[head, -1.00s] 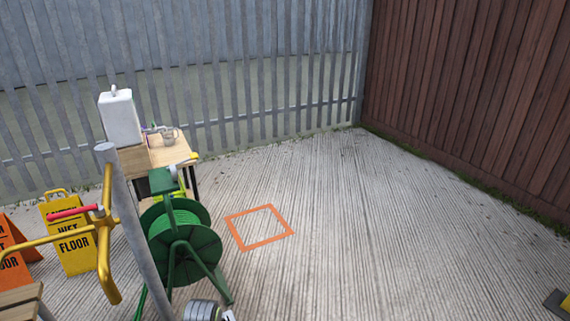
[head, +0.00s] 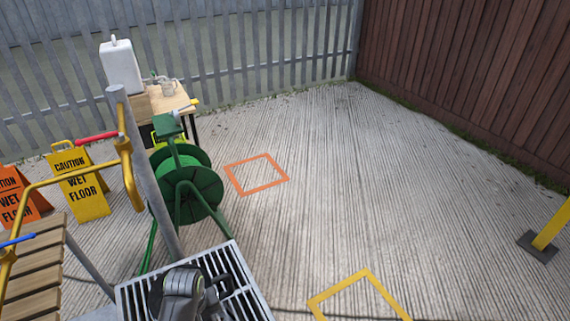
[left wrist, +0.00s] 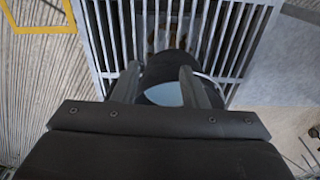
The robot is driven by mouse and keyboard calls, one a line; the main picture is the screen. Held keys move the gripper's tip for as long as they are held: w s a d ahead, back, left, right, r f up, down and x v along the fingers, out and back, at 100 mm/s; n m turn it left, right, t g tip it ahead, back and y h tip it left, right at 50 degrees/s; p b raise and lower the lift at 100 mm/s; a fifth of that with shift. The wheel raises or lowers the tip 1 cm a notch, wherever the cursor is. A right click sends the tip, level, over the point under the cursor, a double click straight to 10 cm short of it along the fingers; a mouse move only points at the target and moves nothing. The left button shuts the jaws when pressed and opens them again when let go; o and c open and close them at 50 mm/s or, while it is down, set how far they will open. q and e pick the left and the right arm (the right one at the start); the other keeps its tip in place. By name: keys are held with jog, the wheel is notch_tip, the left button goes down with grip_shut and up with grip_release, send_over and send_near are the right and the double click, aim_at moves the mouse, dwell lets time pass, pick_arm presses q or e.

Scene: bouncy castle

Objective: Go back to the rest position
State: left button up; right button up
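In the left wrist view, the two fingers of my left gripper (left wrist: 159,82) stand apart above a metal grate (left wrist: 228,45). A dark rounded shape with a pale blue patch shows between and beyond the fingers; I cannot tell what it is or whether it touches them. In the head view, a grey and black jointed part of my own arm shows at the bottom over the same grate (head: 232,268). My right gripper is not in view.
A green hose reel (head: 186,188), a grey pole (head: 150,180) and a wooden slatted seat (head: 35,270) stand left. Wet-floor signs (head: 78,190) are behind. Orange (head: 235,182) and yellow (head: 325,296) floor squares lie on open concrete. A yellow post (head: 552,225) stands right.

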pick_arm(q)
jog(key=s+a+r+m+t+y, duration=0.15)
jog(key=s+a+r, duration=0.35)
jog(key=s, duration=0.5)
jog(key=s+a+r+m+t, duration=0.25)
jog(key=s+a+r, duration=0.2)
jog(key=s, duration=0.55)
notch_tip(320, 180, down, 25)
jog(key=a+g, duration=0.2)
jog(key=s+d+f+g, duration=0.1)
jog(key=s+d+f, duration=0.1)
jog(key=s+f, duration=1.2)
jog(key=shift+s+m+h+p, duration=0.3)
jog(key=shift+s+h+p, duration=0.1)
jog(key=shift+s, duration=0.25)
jog(key=shift+a+f, duration=0.1)
